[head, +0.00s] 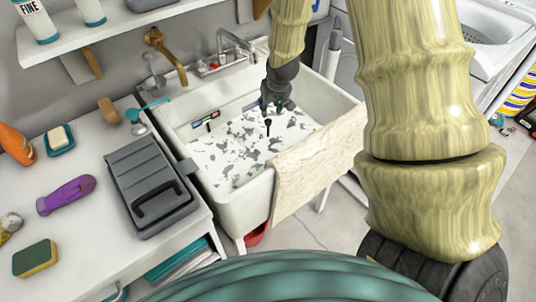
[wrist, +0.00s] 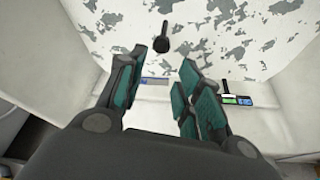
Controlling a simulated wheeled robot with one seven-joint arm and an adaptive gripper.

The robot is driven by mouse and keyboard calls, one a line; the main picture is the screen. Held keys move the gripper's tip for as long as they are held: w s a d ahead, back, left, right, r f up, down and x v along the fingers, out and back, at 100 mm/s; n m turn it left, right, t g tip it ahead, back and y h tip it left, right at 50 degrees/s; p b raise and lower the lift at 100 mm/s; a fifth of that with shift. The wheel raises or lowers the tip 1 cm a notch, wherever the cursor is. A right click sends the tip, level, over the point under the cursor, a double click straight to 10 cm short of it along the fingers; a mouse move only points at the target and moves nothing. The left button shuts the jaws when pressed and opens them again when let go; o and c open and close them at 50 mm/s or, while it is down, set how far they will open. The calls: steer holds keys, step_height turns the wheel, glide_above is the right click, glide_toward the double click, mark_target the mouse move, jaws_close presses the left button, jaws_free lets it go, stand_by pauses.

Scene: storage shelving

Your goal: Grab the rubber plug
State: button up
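A small black object that looks like the rubber plug (head: 268,125) lies on the bottom of the white sink (head: 238,200). In the wrist view the plug (wrist: 162,38) has a rounded end and a thin stem, and it shows just beyond my fingertips. My gripper (head: 275,106) is inside the sink space, close to the plug. In the wrist view my gripper (wrist: 163,60) is open, with a clear gap between its teal-padded fingers and nothing held. I cannot tell the exact height of the fingers above the plug.
A beige towel (head: 315,160) hangs over the sink's front wall. A brass faucet (head: 160,45) stands behind the sink. A small coloured item (head: 206,121) is at the sink's left back side. A grey case (head: 150,185) lies on the counter to the left.

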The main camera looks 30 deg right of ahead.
steer(key=b, duration=0.3)
glide_above(268, 136)
steer(key=s, duration=0.2)
steer(key=f, duration=0.4)
steer(key=shift+a+f, duration=0.25)
steer(key=shift+f, duration=0.15)
steer(key=shift+b+x, duration=0.7)
steer(key=shift+x, duration=4.55)
steer(key=shift+d+r, duration=0.15)
jaws_close()
